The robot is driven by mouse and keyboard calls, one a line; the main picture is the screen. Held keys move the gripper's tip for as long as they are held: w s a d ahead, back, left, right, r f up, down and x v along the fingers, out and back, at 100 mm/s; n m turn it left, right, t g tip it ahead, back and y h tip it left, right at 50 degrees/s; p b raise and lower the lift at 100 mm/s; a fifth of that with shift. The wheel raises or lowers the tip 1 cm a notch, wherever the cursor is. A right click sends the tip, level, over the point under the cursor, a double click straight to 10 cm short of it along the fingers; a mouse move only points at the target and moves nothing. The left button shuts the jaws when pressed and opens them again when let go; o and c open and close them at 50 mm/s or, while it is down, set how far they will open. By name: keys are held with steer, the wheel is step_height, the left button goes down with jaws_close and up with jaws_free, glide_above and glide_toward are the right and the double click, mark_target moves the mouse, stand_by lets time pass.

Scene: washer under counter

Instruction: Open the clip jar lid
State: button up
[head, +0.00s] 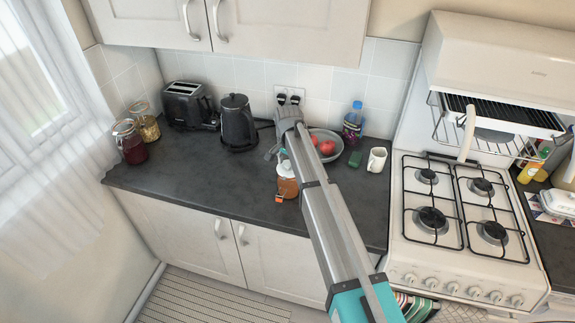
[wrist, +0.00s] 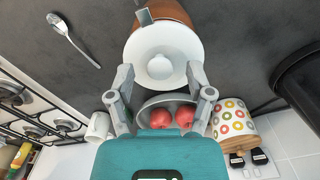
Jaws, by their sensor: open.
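A jar with amber-brown contents (head: 288,187) stands on the dark counter, partly hidden by my arm in the head view. In the wrist view its round white lid (wrist: 160,52) lies over the brown body (wrist: 168,10), and a grey metal clip piece (wrist: 144,17) shows at the far side. The lid looks seated on the jar. My gripper (wrist: 160,79) is open, with one finger on each side of the lid's near edge and nothing held. I cannot tell whether a finger touches it. In the head view my gripper (head: 280,140) is above and behind the jar.
A bowl (head: 333,136) with red apples stands close behind and right of the jar. A kettle (head: 237,122), toaster (head: 188,104) and two clip-top jars (head: 131,148) stand left. A spoon (wrist: 67,36) lies nearby.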

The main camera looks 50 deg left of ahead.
jaws_close()
stand_by(0.4)
